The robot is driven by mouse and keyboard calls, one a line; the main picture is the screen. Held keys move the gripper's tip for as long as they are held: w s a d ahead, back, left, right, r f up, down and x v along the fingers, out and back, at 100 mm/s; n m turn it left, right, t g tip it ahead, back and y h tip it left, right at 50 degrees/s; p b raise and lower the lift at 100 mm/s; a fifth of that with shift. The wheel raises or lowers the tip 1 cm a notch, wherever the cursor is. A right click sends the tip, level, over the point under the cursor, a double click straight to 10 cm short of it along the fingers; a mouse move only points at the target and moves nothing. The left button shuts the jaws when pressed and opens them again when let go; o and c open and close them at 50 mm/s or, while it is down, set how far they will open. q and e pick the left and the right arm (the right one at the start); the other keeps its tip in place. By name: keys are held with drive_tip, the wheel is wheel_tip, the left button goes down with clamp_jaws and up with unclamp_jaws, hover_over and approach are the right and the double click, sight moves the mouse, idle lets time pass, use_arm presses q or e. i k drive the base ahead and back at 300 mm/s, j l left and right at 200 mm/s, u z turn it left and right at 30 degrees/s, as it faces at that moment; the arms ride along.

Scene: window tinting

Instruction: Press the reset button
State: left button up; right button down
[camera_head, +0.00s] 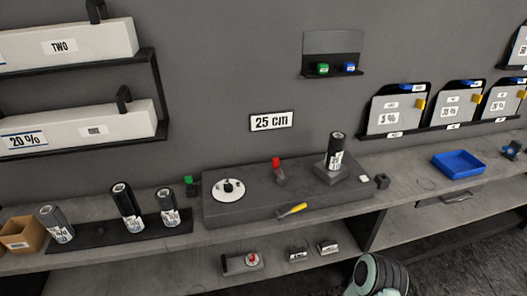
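No button with a readable "reset" label shows, so I cannot tell which one it is. A small green block or button (323,69) and a blue one (349,67) sit on a small wall shelf. Another green piece (189,181) is at the left end of the grey bench platform. A red-topped piece (277,163) stands at the platform's back middle. A device with a red part (252,259) lies on the lower shelf. Part of my own arm shows at the bottom right of centre; neither gripper's fingers are in view.
The grey platform (240,213) carries a white disc (228,189), a yellow-handled tool (292,209) and an upright roll (335,150). Several rolls stand on a dark tray (90,238) at left. A blue tray (459,163) is at right. A "25 cm" sign (272,121) hangs above.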

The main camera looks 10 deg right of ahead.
sight(363, 179)
drive_tip(key=z, duration=1.3)
